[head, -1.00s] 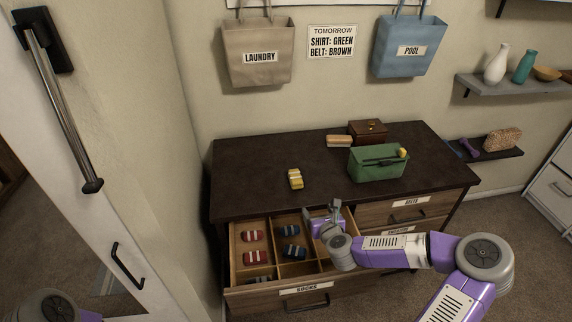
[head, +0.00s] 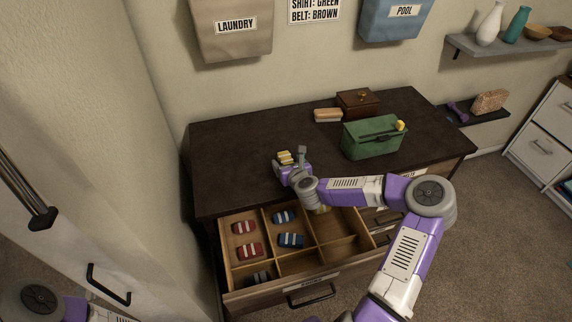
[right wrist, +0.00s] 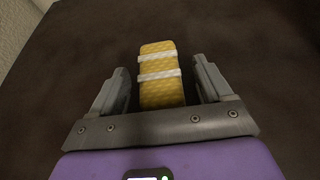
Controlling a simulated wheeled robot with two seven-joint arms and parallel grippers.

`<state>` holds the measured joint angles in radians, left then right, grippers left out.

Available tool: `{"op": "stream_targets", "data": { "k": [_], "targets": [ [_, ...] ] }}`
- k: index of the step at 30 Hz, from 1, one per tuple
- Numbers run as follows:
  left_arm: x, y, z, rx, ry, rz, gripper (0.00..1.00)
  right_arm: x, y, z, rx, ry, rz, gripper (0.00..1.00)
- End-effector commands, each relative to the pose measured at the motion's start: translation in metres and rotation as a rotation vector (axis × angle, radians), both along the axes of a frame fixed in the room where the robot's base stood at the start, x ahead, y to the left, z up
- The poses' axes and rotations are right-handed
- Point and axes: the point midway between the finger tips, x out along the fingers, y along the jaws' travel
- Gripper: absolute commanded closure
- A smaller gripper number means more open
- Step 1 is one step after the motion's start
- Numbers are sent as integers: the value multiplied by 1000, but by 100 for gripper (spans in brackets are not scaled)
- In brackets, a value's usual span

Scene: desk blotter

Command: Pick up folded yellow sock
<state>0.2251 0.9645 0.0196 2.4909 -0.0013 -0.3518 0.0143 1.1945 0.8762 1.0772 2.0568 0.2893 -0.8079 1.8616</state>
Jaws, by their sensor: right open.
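The folded yellow sock (head: 285,157) lies on the dark dresser top, left of the green box. In the right wrist view the sock (right wrist: 160,82) has two white bands and lies lengthwise between the fingers. My right gripper (head: 289,157) is open at the sock, one finger on each side. In the wrist view a gap shows between the sock and each finger. The sock's near end is hidden by the gripper's palm. Only part of my left arm shows at the lower left; its gripper is out of view.
The dresser top (head: 232,150) holds a green box (head: 372,138), a brown wooden box (head: 358,102) and a tan brush-like block (head: 327,115). Below, an open divided drawer (head: 325,262) holds red socks (head: 248,250), blue socks (head: 290,240) and a dark one. The dresser's left part is clear.

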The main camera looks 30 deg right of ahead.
Motion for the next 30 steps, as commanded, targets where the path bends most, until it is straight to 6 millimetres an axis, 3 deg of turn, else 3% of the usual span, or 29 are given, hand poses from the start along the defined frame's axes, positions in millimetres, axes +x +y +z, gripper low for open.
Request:
{"op": "stream_targets", "data": {
  "k": [9, 20, 26, 30],
  "targets": [
    [0, 0, -1, 0, -1, 0, 57, 5, -1, -1, -1, 0, 0, 23],
    [0, 0, -1, 0, -1, 0, 57, 5, -1, -1, -1, -1, 0, 76],
    [0, 0, -1, 0, 0, 0, 57, 5, -1, 0, -1, -1, 0, 76],
    [0, 0, 6, 0, 0, 0, 57, 5, -1, 14, -5, -2, 1, 76]
  ]
}}
